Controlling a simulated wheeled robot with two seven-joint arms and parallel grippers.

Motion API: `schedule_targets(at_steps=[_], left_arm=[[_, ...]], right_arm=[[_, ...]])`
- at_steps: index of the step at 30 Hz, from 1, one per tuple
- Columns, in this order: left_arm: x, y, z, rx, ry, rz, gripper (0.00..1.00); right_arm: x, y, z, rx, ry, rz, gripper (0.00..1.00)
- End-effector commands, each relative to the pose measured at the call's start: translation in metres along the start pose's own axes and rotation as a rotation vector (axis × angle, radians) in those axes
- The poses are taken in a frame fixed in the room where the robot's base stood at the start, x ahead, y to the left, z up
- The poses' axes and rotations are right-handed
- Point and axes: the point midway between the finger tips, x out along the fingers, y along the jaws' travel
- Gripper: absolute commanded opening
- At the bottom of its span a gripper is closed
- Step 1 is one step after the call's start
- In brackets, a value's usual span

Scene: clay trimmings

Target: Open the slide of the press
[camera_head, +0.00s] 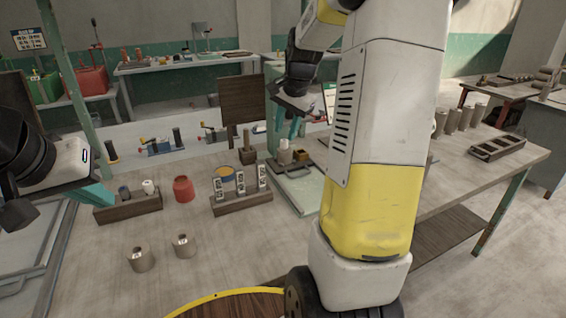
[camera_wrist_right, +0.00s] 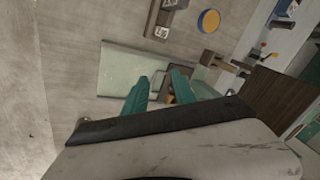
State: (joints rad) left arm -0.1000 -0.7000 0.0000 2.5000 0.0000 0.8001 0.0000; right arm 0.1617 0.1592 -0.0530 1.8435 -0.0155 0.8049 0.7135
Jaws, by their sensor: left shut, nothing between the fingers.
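The press (camera_head: 272,80) has a pale green frame behind my right gripper. Its pale green base (camera_head: 310,197) reaches toward the table's front, with a dark slide part or handle (camera_head: 293,172) on it. A white cylinder (camera_head: 285,157) and a small brown block stand there. My right gripper (camera_head: 284,128) points down above these, fingers apart. In the right wrist view its teal fingers (camera_wrist_right: 160,88) are spread over the pale green plate (camera_wrist_right: 118,66), with a small brown and yellow part between or below them. Contact cannot be told. My left gripper (camera_head: 103,193) is shut and empty beside a wooden rack. My right arm hides part of the press.
A dark mould tray (camera_head: 497,149) lies at the right. The table's front middle is clear.

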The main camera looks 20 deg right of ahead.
Motion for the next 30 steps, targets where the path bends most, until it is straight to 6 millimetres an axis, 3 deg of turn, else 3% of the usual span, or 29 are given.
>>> schedule_targets(at_steps=[1, 3, 6, 10, 16, 30], left_arm=[[0.000, 0.000, 0.000, 0.000, 0.000, 0.000, 0.00], [0.000, 0.000, 0.000, 0.000, 0.000, 0.000, 0.00], [0.000, 0.000, 0.000, 0.000, 0.000, 0.000, 0.00], [0.000, 0.000, 0.000, 0.000, 0.000, 0.000, 0.00], [0.000, 0.000, 0.000, 0.000, 0.000, 0.000, 0.00], [0.000, 0.000, 0.000, 0.000, 0.000, 0.000, 0.00]], right_arm=[[0.026, 0.002, -0.021, 0.079, -0.009, 0.029, 0.33], [0.057, 0.006, -0.047, 0.187, -0.012, 0.058, 0.33], [0.098, 0.015, -0.076, 0.321, -0.013, 0.096, 0.33], [0.138, 0.029, -0.101, 0.448, -0.011, 0.131, 0.33], [0.165, 0.038, -0.113, 0.523, -0.008, 0.152, 0.33], [0.230, 0.047, -0.110, 0.523, -0.009, 0.153, 0.33]])
